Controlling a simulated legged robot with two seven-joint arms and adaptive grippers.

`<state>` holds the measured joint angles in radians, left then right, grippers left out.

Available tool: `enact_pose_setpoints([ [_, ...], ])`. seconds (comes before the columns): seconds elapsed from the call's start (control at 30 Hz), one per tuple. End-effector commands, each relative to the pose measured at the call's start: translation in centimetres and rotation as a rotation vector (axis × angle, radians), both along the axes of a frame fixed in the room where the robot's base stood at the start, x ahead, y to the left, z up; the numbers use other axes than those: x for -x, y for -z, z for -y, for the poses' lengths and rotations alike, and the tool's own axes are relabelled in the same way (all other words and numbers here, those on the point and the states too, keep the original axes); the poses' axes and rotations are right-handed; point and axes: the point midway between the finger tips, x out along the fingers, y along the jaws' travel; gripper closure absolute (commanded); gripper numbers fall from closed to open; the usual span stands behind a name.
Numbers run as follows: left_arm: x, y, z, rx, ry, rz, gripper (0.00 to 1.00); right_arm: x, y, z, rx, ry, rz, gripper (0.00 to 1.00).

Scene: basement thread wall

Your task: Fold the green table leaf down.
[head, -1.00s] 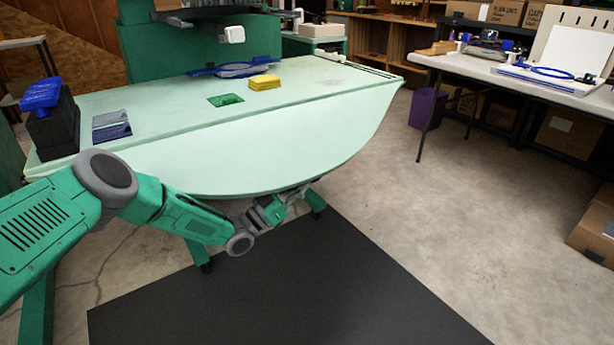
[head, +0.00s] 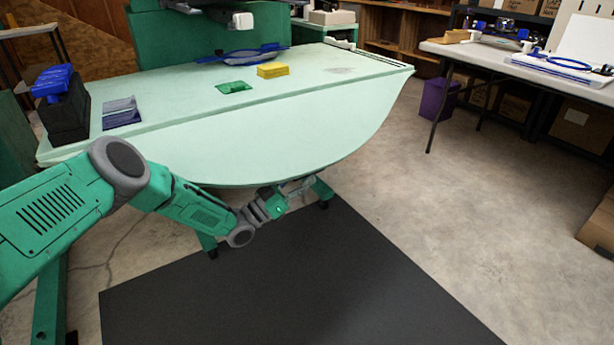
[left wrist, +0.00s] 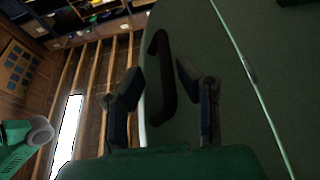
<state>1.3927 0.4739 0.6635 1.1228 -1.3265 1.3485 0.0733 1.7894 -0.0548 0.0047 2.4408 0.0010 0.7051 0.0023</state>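The pale green table leaf (head: 270,135) is the rounded front part of the table. It stands up, about level with the fixed top (head: 180,90), with a straight seam between them. My left gripper (head: 292,190) is under the leaf's curved front edge, its fingertips partly hidden there. In the left wrist view the dark underside of the leaf (left wrist: 215,120) carries a black bar handle (left wrist: 164,85). The fingers of my left gripper (left wrist: 160,82) are apart, one on each side of the handle; I cannot tell whether they touch it. My right gripper is not in view.
A yellow stack (head: 272,70), a green cloth (head: 234,87), a blue packet (head: 121,113) and a black block (head: 66,110) with a blue top lie on the fixed top. A black mat (head: 290,280) covers the floor in front. A white table (head: 520,70) stands at right.

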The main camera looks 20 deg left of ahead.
Motion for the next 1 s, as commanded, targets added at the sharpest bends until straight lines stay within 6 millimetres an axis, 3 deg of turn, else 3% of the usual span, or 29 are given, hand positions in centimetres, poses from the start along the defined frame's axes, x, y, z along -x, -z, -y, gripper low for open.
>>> enact_pose_setpoints([
  [1.0, 4.6, 2.8, -5.0, -0.002, -0.001, -0.005, 0.69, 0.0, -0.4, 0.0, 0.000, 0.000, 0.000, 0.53],
])
